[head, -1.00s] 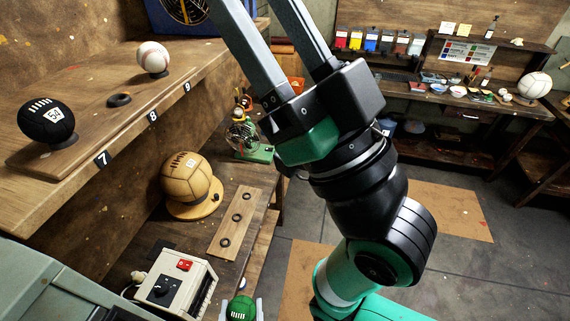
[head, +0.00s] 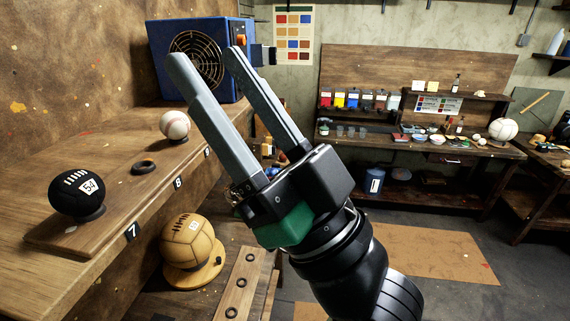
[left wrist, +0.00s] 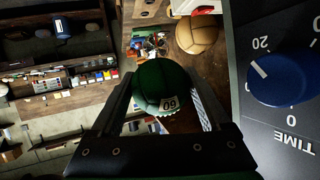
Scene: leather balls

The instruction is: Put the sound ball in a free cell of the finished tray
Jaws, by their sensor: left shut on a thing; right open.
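My left gripper (left wrist: 165,100) is shut on a dark green ball (left wrist: 160,78), seen in the left wrist view with a numbered white label. The ball sits between the two fingers; neither shows in the head view. My right gripper (head: 207,56) is open and empty, its fingers pointing up and left in front of a blue fan unit. On the shelf are a black ball (head: 76,193) labelled 54 and a white ball with red stitching (head: 174,125). An empty dark ring (head: 143,167) lies between them. I cannot tell which holder is the finished tray.
A tan ball (head: 187,240) sits on a round wooden stand below the shelf. Beside it is a board with several rings (head: 240,285). The blue fan unit (head: 200,58) stands at the shelf's end. A dial panel (left wrist: 278,80) is close on the right in the left wrist view.

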